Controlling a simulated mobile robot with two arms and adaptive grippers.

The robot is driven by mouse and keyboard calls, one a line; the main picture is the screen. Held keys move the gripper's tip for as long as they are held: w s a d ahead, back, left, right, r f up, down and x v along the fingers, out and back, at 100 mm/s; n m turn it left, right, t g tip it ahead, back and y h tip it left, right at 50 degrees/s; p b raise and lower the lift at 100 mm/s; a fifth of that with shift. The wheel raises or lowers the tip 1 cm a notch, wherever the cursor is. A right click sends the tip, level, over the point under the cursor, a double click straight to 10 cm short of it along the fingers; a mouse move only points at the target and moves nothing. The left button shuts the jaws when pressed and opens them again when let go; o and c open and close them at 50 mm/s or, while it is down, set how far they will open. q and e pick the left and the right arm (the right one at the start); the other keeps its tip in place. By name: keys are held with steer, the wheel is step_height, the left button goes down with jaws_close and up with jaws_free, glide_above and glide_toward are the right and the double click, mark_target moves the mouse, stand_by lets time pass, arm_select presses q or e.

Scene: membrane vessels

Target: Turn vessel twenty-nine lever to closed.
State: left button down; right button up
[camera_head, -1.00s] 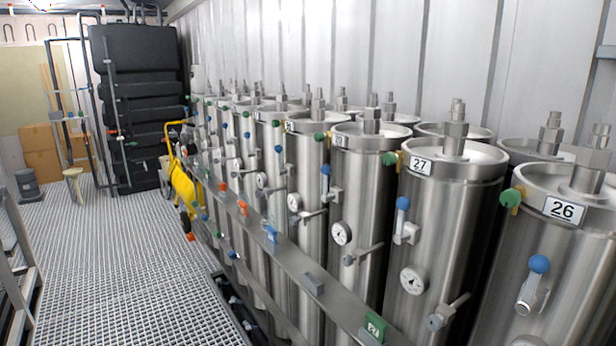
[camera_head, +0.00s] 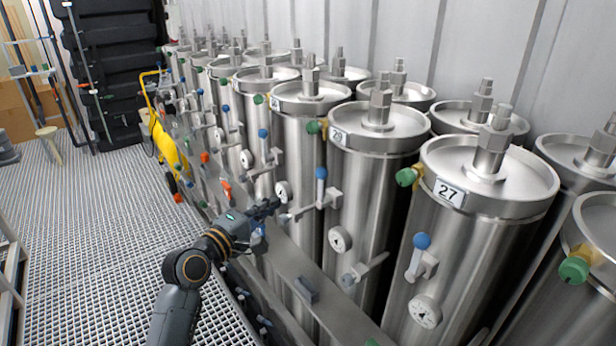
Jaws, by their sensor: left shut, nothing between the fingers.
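My right gripper is out of view.
Vessel 27 (camera_head: 485,185) and the vessel between (camera_head: 378,170) carry similar levers and gauges. A steel rail (camera_head: 325,315) with coloured tags runs along the row.

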mark_target(321, 189)
arm_select(q)
steer(key=w+d+r+p, duration=0.2)
steer(key=w+d+p, duration=0.2)
steer(key=d, duration=0.4)
steer(key=shift+w+d+h+p, duration=0.2)
steer(key=shift+w+h+p, duration=0.1)
steer(key=shift+w, duration=0.2)
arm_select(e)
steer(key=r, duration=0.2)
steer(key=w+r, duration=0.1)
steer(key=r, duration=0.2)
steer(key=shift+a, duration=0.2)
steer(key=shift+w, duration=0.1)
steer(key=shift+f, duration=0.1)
arm_select(q)
steer(key=shift+s+m+b, duration=0.15)
steer(key=shift+m+b, duration=0.15)
steer(key=shift+b, duration=0.25)
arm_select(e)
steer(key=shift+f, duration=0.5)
